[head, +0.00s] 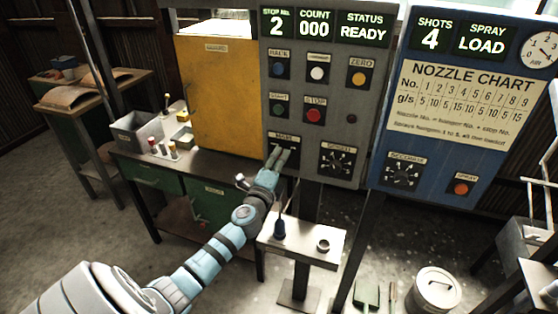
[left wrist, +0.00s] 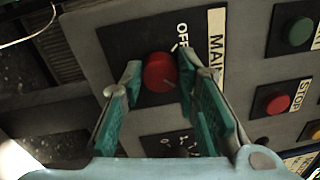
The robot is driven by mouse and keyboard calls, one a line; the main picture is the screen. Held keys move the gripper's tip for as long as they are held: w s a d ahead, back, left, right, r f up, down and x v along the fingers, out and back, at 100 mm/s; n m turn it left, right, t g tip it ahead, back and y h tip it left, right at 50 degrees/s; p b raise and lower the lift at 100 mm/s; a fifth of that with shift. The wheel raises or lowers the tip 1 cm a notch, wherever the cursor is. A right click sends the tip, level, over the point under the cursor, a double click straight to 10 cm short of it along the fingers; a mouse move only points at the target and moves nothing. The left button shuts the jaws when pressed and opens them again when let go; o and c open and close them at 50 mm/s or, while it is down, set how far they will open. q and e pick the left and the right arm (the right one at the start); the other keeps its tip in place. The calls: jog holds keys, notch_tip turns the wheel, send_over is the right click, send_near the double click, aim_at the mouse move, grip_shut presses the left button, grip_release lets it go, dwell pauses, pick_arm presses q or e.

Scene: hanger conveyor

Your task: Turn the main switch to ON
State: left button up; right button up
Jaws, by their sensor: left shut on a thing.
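The main switch is a red round knob (left wrist: 160,72) on a black plate on the grey control panel (head: 318,190), with a "MAIN" label and an "OFF" mark beside it in the left wrist view. My left gripper (head: 278,152) reaches the switch at the panel's lower left in the head view, where its fingers mostly hide the knob. In the left wrist view the two green-padded fingers (left wrist: 158,78) stand on either side of the knob, shut on it. Which mark the knob points to cannot be made out. My right gripper is not in view.
A red stop button (head: 314,116) and other buttons sit above the switch; the speed dial (head: 337,160) is to its right. A small stand (head: 300,243) with a blue-handled tool is below. A yellow cabinet (head: 215,95) stands left, a blue spray panel (head: 400,150) right.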

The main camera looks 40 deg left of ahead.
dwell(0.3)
pick_arm(q)
jog(key=o, duration=1.2)
jog(key=shift+c, duration=0.2)
jog(key=v, duration=1.2)
jog(key=shift+d, duration=0.1)
